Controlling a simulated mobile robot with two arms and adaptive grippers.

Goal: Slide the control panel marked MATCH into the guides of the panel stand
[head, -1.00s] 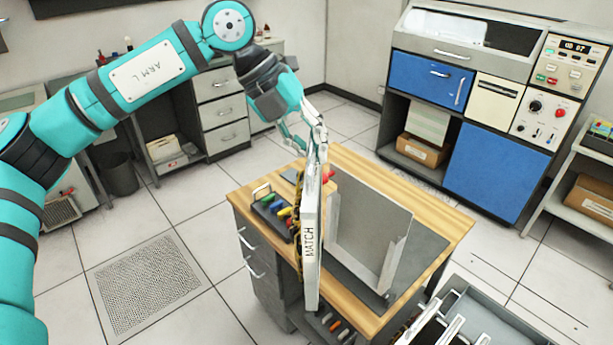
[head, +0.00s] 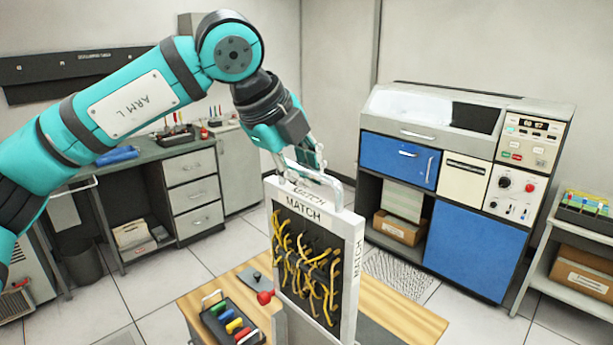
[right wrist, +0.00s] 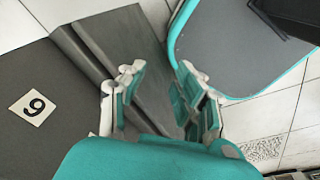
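The MATCH control panel (head: 345,255) has a pale frame marked MATCH and yellow cables on its dark face. It hangs upright above the wooden-topped table in the head view. My left gripper (head: 308,172) is shut on the panel's top handle (head: 308,176). A light grey upright of the panel stand (head: 280,326) shows below the panel's lower left corner; the panel hides most of the stand. I cannot tell whether they touch. My right gripper (right wrist: 162,88) is open and empty in the right wrist view, over grey surfaces.
A holder of coloured plugs (head: 230,322) sits on the table (head: 405,312), left of the panel. A blue-and-grey machine (head: 470,215) stands behind right. A shelf cart (head: 562,240) is at the far right. A label 9 (right wrist: 34,107) marks a grey surface in the right wrist view.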

